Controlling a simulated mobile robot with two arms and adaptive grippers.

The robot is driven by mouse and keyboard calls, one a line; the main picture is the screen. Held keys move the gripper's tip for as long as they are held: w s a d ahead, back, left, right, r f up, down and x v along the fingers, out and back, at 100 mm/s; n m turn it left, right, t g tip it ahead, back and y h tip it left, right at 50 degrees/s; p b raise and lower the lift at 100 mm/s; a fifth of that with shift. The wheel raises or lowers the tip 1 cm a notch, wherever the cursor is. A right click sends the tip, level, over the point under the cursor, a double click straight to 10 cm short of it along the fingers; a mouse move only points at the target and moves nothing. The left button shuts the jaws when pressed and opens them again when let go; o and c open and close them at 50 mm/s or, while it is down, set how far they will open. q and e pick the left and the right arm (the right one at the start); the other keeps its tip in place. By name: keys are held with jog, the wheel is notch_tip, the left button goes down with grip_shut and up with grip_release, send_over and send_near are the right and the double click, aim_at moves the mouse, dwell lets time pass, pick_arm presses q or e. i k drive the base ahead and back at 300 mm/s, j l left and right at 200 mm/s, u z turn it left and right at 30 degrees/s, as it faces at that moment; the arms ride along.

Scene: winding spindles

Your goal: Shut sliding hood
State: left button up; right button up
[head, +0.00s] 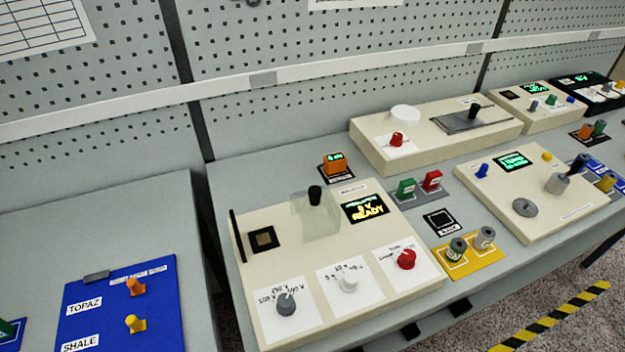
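A see-through, box-like hood (322,222) sits on the large cream device in the front middle. A black knob (315,194) shows at its upper part; I cannot tell if it is fixed to the hood or stands behind it. Left of the hood lies a dark square recess (263,239) with a brownish centre, uncovered. A thin black upright bar (238,236) stands at the device's left edge. A display (366,208) to the right of the hood reads READY. Neither gripper is in view.
The cream device (329,258) also carries a grey knob (286,303), a white knob (348,281) and a red knob (406,259). An orange block (334,164) stands behind it. Canisters on a yellow mat (487,263) are to its right. A blue board (120,310) lies left, across a gap.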

aim_at(314, 193)
jog(key=k+l, duration=0.2)
jog(key=k, duration=0.2)
jog(key=k+l+u, duration=0.1)
jog(key=k, duration=0.35)
jog(key=k+l, duration=0.2)
jog(key=k, duration=0.2)
